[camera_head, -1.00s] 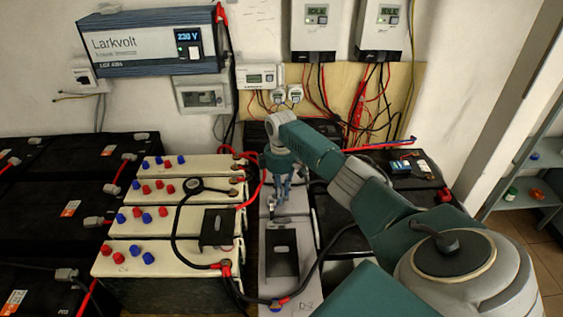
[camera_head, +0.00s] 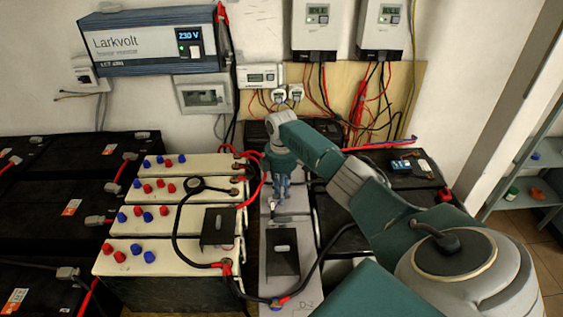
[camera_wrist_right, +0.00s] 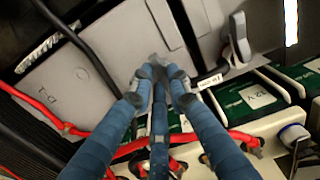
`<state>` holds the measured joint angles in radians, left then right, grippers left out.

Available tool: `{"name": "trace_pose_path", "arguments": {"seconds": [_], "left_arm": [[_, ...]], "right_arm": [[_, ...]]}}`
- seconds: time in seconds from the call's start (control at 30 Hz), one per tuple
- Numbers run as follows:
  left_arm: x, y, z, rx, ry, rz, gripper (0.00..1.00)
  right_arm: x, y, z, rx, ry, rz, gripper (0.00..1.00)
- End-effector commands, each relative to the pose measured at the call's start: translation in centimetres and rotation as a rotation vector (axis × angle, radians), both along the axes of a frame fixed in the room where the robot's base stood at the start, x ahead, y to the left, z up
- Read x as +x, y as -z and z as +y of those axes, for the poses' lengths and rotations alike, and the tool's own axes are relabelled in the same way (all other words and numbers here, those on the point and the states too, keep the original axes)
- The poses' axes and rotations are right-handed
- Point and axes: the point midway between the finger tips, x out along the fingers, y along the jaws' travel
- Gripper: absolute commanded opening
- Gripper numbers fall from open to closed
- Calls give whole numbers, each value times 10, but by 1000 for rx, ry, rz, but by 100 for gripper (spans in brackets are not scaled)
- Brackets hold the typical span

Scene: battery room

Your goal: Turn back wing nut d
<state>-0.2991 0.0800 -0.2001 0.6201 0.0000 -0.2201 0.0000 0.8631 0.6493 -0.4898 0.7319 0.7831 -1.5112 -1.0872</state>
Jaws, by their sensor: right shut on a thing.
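My right gripper (camera_head: 278,200) points down over the far part of the grey battery top (camera_head: 282,212). It also shows in the right wrist view (camera_wrist_right: 163,78), with its blue fingers closed together at the tips. They are shut on a small grey piece, wing nut d, which the fingertips mostly hide. A label like "D-2" shows at the near end in the head view. My left gripper is not in view.
Cream batteries (camera_head: 140,262) with red and blue caps stand to the left. A black cable (camera_head: 176,225) loops over them. A black bracket (camera_head: 282,252) stands on the near grey top. Red cables (camera_wrist_right: 40,110) run close to the fingers. A shelf (camera_head: 535,165) stands far right.

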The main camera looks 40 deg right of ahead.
Motion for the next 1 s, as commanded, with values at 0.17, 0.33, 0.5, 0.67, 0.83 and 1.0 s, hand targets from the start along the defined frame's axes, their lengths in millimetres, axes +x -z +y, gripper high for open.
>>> {"name": "trace_pose_path", "arguments": {"seconds": [0.17,0.33,0.5,0.67,0.83,1.0], "left_arm": [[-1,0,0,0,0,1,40],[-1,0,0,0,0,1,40],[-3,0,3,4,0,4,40],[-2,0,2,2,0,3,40],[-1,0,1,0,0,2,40],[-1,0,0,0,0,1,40]], "right_arm": [[2,-1,0,0,-2,-5,24],[1,-1,0,0,-1,-3,24],[1,-7,0,-1,-1,-4,24],[2,-32,0,-1,-1,-7,24],[2,-70,0,-1,-1,-7,24],[2,-101,0,-1,-1,-7,24]]}}
